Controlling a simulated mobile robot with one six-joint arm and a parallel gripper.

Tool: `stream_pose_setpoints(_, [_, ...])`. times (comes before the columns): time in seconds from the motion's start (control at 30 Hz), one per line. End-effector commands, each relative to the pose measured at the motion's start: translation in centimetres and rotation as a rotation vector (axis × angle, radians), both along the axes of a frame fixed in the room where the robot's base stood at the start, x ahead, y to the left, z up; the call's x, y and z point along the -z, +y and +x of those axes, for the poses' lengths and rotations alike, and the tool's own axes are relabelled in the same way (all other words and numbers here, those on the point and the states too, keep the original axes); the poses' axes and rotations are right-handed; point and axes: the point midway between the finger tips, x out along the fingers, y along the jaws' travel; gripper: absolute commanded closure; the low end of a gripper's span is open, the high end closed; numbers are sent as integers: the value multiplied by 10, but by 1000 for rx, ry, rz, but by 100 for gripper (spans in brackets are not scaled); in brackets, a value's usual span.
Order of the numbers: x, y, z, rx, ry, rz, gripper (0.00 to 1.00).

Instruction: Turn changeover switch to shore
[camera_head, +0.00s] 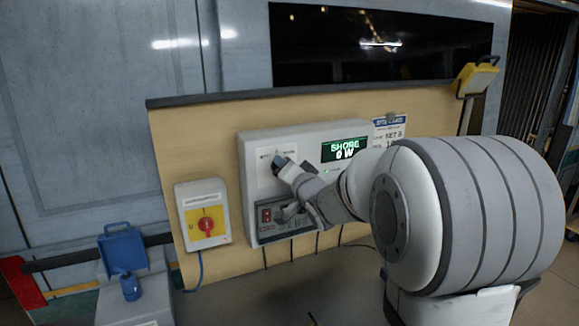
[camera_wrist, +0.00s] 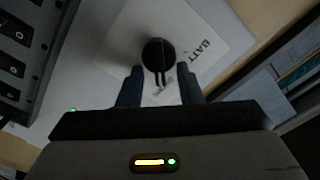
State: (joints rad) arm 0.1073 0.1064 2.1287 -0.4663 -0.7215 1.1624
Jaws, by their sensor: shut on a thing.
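The changeover switch is a round black knob (camera_wrist: 158,52) with a bar handle on a white label plate, lettered "BATT" at one side, in the wrist view. My gripper (camera_wrist: 160,76) has its two dark fingers on either side of the knob's handle and is shut on it. In the head view my gripper (camera_head: 281,161) is at the label plate (camera_head: 266,178) on the upper left of the grey control box (camera_head: 250,140), and it hides most of the knob.
A row of small switches (camera_head: 280,215) lies below the label plate. A blue-handled item (camera_head: 123,248) stands at lower left. A yellow lamp (camera_head: 478,79) is at upper right.

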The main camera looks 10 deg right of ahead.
Motion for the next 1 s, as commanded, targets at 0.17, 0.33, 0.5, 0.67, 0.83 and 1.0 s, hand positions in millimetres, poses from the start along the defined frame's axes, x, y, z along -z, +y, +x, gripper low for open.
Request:
stream_pose_setpoints(0.17, [4,1,0,-2,9,1,91])
stream_pose_setpoints(0.33, [5,1,0,-2,10,0,66])
stream_pose_setpoints(0.5, [3,1,0,-2,6,0,52])
stream_pose_setpoints(0.67, [2,1,0,-1,4,-1,46])
stream_pose_setpoints(0.83, [1,1,-1,-1,3,-1,46])
stream_pose_setpoints(1.0, [2,-3,-18,-1,1,0,46])
